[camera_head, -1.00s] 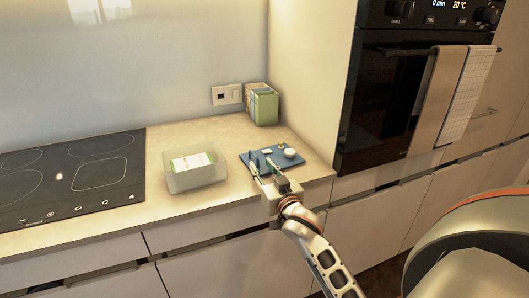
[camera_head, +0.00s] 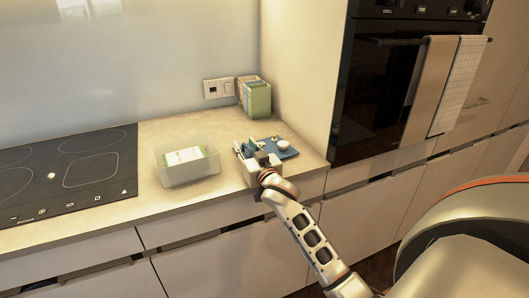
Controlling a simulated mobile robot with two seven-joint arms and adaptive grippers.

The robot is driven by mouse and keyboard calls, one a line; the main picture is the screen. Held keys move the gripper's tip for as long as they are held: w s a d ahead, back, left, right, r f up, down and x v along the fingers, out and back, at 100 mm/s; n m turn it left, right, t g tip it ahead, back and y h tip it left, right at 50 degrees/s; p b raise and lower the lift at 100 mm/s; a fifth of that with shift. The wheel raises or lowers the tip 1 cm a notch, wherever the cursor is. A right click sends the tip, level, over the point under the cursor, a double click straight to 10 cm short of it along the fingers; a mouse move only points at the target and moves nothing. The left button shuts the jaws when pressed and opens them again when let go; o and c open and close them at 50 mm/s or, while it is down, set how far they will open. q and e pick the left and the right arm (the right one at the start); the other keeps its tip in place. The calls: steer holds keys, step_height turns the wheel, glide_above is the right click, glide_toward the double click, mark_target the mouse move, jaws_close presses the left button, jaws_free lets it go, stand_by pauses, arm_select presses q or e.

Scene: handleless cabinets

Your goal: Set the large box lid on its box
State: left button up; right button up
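The box (camera_head: 188,171) is a pale, translucent, open-topped tub on the counter, with a white and green packet (camera_head: 185,156) inside. A flat blue piece (camera_head: 290,153), which looks like the lid, lies on the counter to the right of the box. My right gripper (camera_head: 246,150) is low over the left part of this blue piece and hides some of it. The fingers are small and partly covered by the gripper body, so I cannot tell whether they hold it. My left gripper is not in view.
A small white round object (camera_head: 283,145) sits on the blue piece. A green carton (camera_head: 257,99) stands at the back by the side panel. The black hob (camera_head: 65,178) lies to the left. Bare counter surrounds the box.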

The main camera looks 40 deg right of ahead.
jaws_close()
steer(key=shift+s+r, duration=0.1)
